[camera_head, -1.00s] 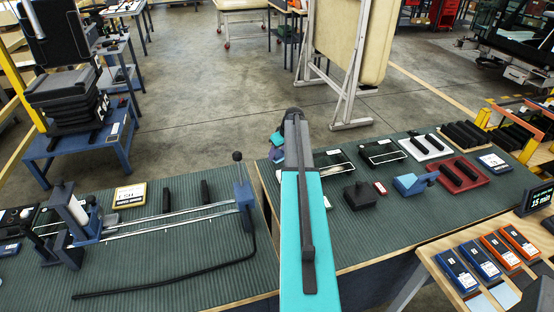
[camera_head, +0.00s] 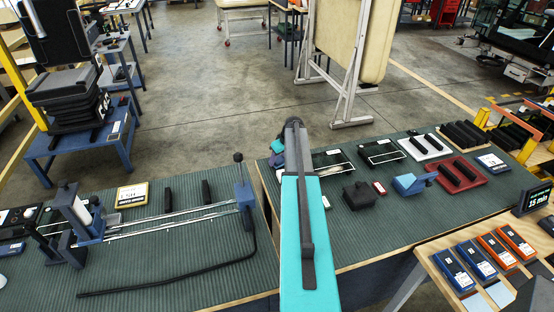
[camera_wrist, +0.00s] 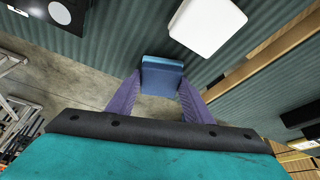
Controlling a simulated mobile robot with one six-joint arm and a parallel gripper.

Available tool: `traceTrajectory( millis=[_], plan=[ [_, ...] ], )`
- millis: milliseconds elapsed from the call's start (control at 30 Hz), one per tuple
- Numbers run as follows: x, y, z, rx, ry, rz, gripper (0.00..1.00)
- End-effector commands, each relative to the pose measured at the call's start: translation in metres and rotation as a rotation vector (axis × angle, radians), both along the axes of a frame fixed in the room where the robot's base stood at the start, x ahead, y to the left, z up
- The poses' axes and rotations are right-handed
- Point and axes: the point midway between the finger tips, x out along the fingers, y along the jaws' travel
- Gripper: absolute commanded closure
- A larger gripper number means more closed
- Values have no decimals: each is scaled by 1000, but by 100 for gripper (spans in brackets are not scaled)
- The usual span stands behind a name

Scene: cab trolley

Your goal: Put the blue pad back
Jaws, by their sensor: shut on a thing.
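My gripper (camera_wrist: 160,100) shows in the wrist view as two purple fingers shut on the blue pad (camera_wrist: 162,77), a small block with a lighter top face and a darker blue edge. It is held over the gap between the benches, with concrete floor behind it. A separate blue block with a grey knob (camera_head: 408,184) stands on the right bench (camera_head: 355,248).
A white block (camera_wrist: 207,27) lies near the pad in the wrist view. The left bench carries a long railed fixture (camera_head: 160,224) and a black rod.

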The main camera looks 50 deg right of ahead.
Motion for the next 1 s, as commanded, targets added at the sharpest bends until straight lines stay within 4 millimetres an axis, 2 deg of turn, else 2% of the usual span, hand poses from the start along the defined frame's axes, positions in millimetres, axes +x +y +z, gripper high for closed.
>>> traceTrajectory(
  millis=[233,267,367,767,1000],
  plan=[
    [0,0,-4,0,0,-1,78],
    [0,0,-3,0,0,-1,50],
    [0,0,-3,0,0,-1,35],
    [0,-1,-1,0,0,-1,35],
    [-5,0,11,-2,-2,-2,35]
  ],
)
